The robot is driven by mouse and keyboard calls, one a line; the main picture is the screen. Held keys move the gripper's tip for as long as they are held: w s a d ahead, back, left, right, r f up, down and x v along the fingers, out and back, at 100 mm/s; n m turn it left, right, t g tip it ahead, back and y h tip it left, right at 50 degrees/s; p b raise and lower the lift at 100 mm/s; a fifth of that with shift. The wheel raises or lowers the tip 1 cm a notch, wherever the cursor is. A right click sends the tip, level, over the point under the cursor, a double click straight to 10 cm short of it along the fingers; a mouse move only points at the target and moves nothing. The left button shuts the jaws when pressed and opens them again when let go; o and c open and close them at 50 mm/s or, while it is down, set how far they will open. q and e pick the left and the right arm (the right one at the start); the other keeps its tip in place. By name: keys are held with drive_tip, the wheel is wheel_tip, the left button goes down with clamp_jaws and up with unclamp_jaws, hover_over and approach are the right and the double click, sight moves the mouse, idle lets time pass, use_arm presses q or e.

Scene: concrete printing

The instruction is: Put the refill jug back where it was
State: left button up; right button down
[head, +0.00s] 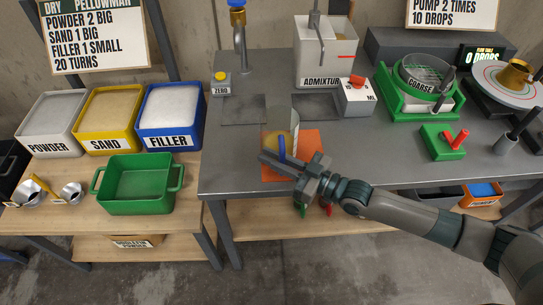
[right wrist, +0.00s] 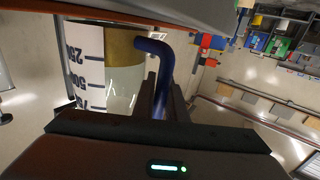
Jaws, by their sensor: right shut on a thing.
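The refill jug (head: 270,143) is clear with a blue handle and a yellowish-brown band or content. It is at the orange mat (head: 306,143) on the grey worktop, partly hidden by my gripper. My right gripper (head: 279,160) is shut on the jug's blue handle. In the right wrist view the blue handle (right wrist: 154,48) runs between the fingers, and the jug (right wrist: 88,70) shows its black graduation marks. I cannot tell whether its base touches the mat. My left gripper is not in view.
The admixture container (head: 326,55), white meter box (head: 356,97) and tap (head: 238,35) stand behind. The green sieve stand (head: 405,107) and green clamp block (head: 437,143) are to the right. A green tub (head: 137,190) and several ingredient bins are on the left wooden bench.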

drive_tip(key=c, duration=2.2)
unclamp_jaws()
drive_tip(key=shift+f, duration=0.15)
drive_tip(key=o, duration=0.4)
